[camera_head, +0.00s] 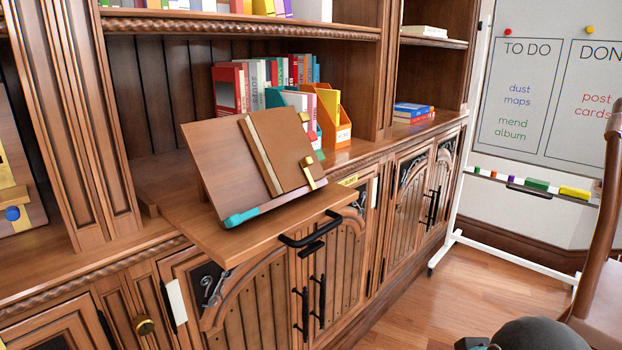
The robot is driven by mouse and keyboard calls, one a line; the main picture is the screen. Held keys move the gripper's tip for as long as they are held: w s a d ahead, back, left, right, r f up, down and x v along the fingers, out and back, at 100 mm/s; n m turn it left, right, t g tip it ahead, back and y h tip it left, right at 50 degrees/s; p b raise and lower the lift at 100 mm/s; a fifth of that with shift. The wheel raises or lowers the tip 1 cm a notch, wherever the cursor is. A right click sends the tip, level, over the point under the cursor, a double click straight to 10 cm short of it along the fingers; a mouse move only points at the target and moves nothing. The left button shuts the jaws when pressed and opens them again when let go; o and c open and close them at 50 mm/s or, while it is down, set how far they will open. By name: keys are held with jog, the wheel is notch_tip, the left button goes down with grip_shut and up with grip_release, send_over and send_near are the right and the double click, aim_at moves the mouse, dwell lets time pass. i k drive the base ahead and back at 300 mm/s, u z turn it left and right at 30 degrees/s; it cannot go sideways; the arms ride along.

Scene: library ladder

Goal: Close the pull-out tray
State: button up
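The pull-out tray (255,247) is a wooden board that sticks out from the bookcase at counter height, above the lower cabinet doors. A black bar handle (312,232) is fixed at its front edge. A tilted wooden book stand (215,150) with a teal lower corner rests on the tray. A brown book (285,150) with brass-coloured clips leans on the stand. A dark rounded part at the bottom right edge looks like part of my arm. My gripper's fingers do not show, and nothing is seen touching the tray or its handle.
Books (270,80) and an orange file box (335,125) stand on the counter behind the tray. Cabinet doors with black handles (318,300) lie below. A whiteboard on a white stand (500,250) and a brown chair (600,270) are at right. Some wood floor between is clear.

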aim_at(232, 175)
jog(key=z, duration=0.4)
jog(key=k, duration=0.9)
jog(key=u, duration=0.4)
